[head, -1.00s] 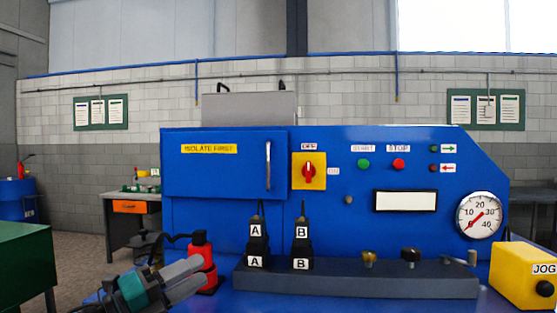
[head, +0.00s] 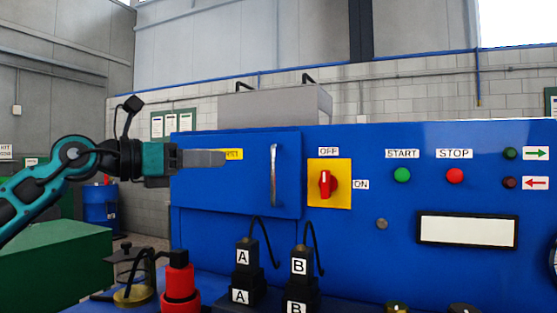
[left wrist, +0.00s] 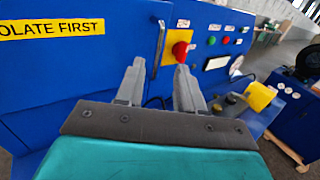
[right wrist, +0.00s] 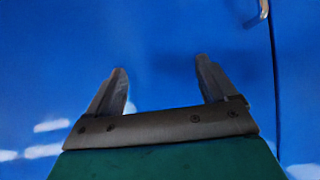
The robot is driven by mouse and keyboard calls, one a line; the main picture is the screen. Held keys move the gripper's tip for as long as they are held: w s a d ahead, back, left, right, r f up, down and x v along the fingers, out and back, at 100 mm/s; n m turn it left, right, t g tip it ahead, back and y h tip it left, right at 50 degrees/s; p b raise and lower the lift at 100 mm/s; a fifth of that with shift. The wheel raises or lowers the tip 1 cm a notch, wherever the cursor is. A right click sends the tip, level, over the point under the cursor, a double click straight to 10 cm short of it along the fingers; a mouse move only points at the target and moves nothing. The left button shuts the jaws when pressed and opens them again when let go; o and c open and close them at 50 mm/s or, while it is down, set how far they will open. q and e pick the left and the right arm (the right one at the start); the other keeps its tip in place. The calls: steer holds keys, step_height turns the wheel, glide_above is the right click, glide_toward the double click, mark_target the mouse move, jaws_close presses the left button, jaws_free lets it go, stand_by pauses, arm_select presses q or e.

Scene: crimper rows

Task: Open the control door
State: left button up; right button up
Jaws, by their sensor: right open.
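The blue control door (head: 235,190) is shut on the blue machine front, with a yellow label, partly hidden by my gripper. Its upright metal handle (head: 274,175) is near the door's right edge; it also shows in the left wrist view (left wrist: 158,48). My left gripper (head: 222,158) is left of the handle, in front of the door and apart from the handle. In the left wrist view its fingers are apart and empty. My right gripper (right wrist: 160,85) is open and empty before a blue surface. A bit of metal (right wrist: 264,9) and a dark seam show at upper right there.
The red rotary switch (head: 326,184) on its yellow plate stands upright towards OFF, right of the door. Black plugs A (head: 243,257) and B (head: 299,262) with looping cables stand below the door. A red cylinder (head: 178,283) stands at lower left. A green cabinet (head: 60,260) is further left.

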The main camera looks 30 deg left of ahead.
mark_target(266, 158)
arm_select(q)
steer(key=p+x, duration=0.4)
steer(key=x, duration=0.8)
steer(key=shift+w+d+p, duration=0.15)
steer(key=shift+d+p, duration=0.05)
steer(key=shift+p, duration=0.1)
steer(key=shift+c, duration=0.3)
jaws_close()
